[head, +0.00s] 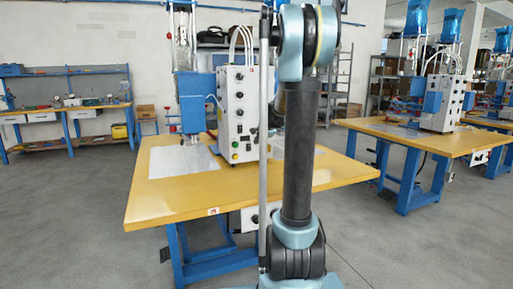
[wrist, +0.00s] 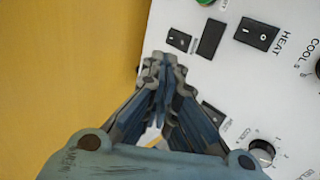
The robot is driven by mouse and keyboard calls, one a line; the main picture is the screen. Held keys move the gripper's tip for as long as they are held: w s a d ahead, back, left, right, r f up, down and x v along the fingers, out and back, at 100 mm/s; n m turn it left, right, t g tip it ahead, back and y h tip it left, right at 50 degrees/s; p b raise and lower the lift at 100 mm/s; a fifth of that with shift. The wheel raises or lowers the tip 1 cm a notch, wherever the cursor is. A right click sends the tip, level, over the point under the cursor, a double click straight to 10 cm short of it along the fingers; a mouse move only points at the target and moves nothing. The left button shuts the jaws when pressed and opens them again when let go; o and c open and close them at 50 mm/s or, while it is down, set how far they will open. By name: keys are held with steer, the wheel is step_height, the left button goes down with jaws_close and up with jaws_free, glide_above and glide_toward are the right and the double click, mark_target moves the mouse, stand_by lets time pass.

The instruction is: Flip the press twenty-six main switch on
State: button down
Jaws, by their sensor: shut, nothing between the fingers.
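A white control box (head: 238,110) stands on the yellow-topped table in the head view; my arm partly covers its right side. In the wrist view its white panel (wrist: 222,75) carries a small black rocker switch (wrist: 179,40), a dark rectangle (wrist: 210,38) and a larger rocker marked HEAT (wrist: 257,32). I cannot tell which one is the main switch, or read the press number. My gripper (wrist: 163,65) is shut and empty, its tips appearing just below the small rocker at the panel's edge; contact cannot be judged. The gripper is not distinguishable in the head view.
A green button (wrist: 207,2), a knob (wrist: 261,152) and another switch (wrist: 213,113) partly behind my fingers share the panel. The yellow tabletop (head: 175,200) is mostly clear, with a pale sheet (head: 183,161) on it. More press tables (head: 445,138) stand right.

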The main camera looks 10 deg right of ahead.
steer(key=shift+v, duration=1.7)
steer(key=s+f, duration=0.1)
steer(key=s+f+t, duration=0.1)
steer(key=f, duration=0.1)
steer(key=shift+d+t, duration=0.15)
steer(key=shift+t, duration=0.15)
steer(key=shift+w, duration=0.1)
glide_toward(249, 147)
steer(key=w+f, duration=0.4)
steer(key=f, duration=0.2)
steer(key=shift+w+d, duration=0.25)
steer(key=shift+w, duration=0.4)
